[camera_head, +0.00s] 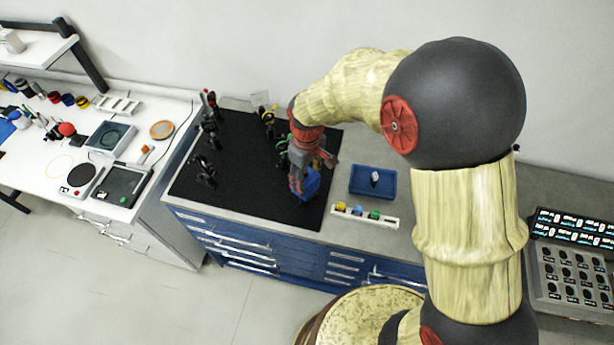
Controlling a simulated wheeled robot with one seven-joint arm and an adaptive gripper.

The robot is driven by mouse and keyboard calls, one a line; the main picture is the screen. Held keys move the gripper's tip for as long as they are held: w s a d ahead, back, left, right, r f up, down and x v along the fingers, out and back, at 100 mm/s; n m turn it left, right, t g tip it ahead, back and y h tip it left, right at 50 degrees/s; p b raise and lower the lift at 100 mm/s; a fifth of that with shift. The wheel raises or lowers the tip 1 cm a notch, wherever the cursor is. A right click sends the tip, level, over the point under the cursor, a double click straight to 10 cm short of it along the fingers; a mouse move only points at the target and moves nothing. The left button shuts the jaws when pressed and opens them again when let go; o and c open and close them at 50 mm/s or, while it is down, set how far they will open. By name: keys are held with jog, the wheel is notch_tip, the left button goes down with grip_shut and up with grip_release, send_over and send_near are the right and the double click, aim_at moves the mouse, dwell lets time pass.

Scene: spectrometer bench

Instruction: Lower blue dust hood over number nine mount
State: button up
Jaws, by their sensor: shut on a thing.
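My gripper (302,180) is over the right part of the black breadboard (240,192), pointing down. It is shut on the blue dust hood (311,184), which shows below and to the right of the fingers. The fingers hide part of the hood. Dark optical mounts stand on the board: several at the left (204,170), one with a yellow ring (267,117) at the back, and one with a green ring (282,146) just left of my gripper. No number can be read on any mount, so I cannot tell which is number nine. I cannot tell whether the hood touches a mount or the board.
A blue tray (358,192) with a small item lies right of the board. A white rack (345,219) with coloured pieces lies at the bench's front edge. A white side bench (60,212) with tools stands left. The board's front middle is clear.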

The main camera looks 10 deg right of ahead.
jog(key=shift+f+b, duration=0.6)
jog(key=shift+f, duration=0.4)
dwell(0.3)
jog(key=o, duration=1.1)
jog(key=shift+o, duration=0.2)
jog(key=shift+r, duration=0.1)
notch_tip(320, 180, up, 12)
jog(key=shift+f, duration=0.1)
dwell(0.4)
